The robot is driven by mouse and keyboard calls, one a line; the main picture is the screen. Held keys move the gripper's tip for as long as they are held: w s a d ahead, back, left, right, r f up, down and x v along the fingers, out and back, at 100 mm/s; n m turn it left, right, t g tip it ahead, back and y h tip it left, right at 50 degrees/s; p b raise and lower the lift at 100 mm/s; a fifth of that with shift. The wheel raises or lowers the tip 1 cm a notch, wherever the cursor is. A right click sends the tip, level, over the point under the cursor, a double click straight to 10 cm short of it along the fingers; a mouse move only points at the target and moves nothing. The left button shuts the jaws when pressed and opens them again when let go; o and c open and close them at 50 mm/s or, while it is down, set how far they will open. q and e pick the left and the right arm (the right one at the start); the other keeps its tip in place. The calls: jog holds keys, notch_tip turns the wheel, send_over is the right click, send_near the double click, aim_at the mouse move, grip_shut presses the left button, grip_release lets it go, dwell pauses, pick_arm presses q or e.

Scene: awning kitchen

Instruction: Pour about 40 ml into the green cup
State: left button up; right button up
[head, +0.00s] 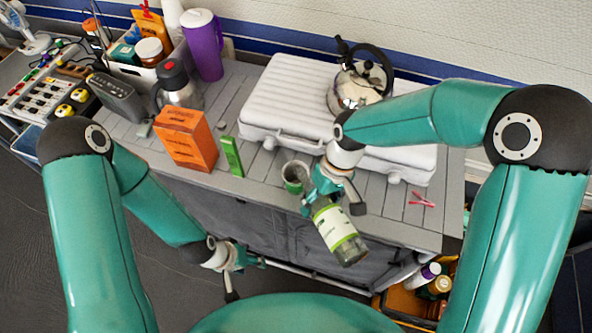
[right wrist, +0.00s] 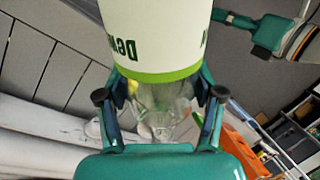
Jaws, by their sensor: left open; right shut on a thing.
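The green cup (head: 292,186) stands near the front edge of the grey counter in the head view, with its pale inside showing. My right gripper (head: 313,200) is shut on a clear bottle (head: 342,236) with a white and green label, just right of the cup. The bottle is tilted, its base towards the front right and its neck end towards the cup. The right wrist view shows the bottle (right wrist: 158,30) between the fingers (right wrist: 160,108). The mouth is hidden, and I cannot tell whether liquid flows. My left gripper (head: 238,272) is open and empty in front of the counter.
A green box (head: 232,157) and an orange box (head: 186,139) stand left of the cup. A white case (head: 290,95) with a kettle (head: 358,88) on it lies behind. Pink clips (head: 421,199) lie at right. An orange crate (head: 405,303) stands below.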

jog(key=shift+s+d+r, duration=0.1)
jog(key=shift+s+d, duration=0.05)
jog(key=shift+s, duration=0.2)
dwell(0.6)
